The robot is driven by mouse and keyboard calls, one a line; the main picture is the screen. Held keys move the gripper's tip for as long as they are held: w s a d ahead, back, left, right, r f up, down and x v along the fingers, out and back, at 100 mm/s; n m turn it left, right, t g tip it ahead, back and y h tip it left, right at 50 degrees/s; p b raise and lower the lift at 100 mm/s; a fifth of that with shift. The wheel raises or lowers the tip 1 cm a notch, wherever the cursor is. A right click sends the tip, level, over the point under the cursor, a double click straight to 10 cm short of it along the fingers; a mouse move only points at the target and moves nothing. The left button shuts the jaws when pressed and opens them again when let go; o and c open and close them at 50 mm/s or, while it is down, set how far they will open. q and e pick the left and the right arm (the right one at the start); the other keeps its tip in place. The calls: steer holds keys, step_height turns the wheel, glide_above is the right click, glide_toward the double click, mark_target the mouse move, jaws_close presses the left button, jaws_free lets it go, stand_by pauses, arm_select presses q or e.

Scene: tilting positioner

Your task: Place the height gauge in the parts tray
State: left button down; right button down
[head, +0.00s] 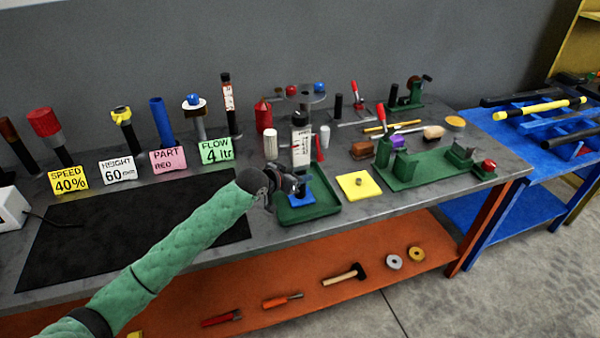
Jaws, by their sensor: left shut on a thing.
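The height gauge (302,147) is an upright white column with dark scale marks and a dark top. My left gripper (297,187) is shut on its lower part, which the fingers hide. The parts tray (322,212) is a shallow green tray near the front edge of the bench. The gripper and gauge are over its left and back part. A blue piece (300,200) shows just below the fingers, inside the tray's outline. I cannot tell whether the gauge touches the tray floor. My right gripper is not in view.
A yellow pad (357,186) lies right of the tray, with a green fixture (410,170) beyond it. Small parts, including a white cylinder (270,144), stand close behind the tray. A black mat (130,230) lies to the left under my arm.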

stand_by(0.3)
arm_select(q)
steer(key=c, duration=1)
jaws_free()
steer(key=shift+f, duration=0.1)
steer(key=shift+o, duration=0.2)
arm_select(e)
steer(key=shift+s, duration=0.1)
arm_select(q)
steer(key=shift+s+a, duration=0.2)
steer(key=shift+s, duration=0.05)
steer(key=b+v, duration=0.3)
steer(key=v, duration=0.8)
steer(key=shift+r, duration=0.2)
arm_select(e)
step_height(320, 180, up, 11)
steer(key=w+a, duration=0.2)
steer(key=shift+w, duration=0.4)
arm_select(q)
steer(key=shift+s+a, duration=0.15)
steer(key=shift+s, duration=0.05)
